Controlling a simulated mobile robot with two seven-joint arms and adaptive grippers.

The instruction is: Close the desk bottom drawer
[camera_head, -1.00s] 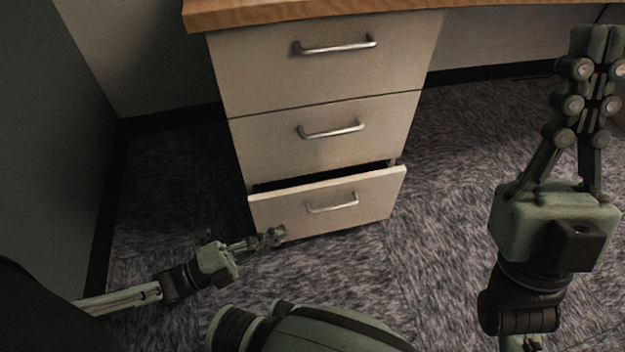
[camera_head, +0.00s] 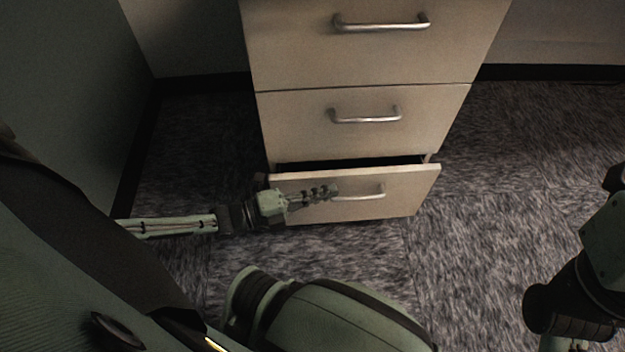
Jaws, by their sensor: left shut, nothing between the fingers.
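The bottom drawer (camera_head: 403,198) of the desk stands partly open, with a dark gap along its top edge. Its front has a metal bar handle (camera_head: 372,191). My left gripper (camera_head: 332,192) is shut and empty. Its fingers lie in front of the drawer face, at the left end of the handle, and cover part of it. I cannot tell whether they touch the face.
The middle drawer (camera_head: 430,122) and top drawer (camera_head: 300,50) above are closed, each with a bar handle. A dark panel (camera_head: 70,90) stands to the left. Carpet (camera_head: 480,220) is clear in front and to the right of the desk.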

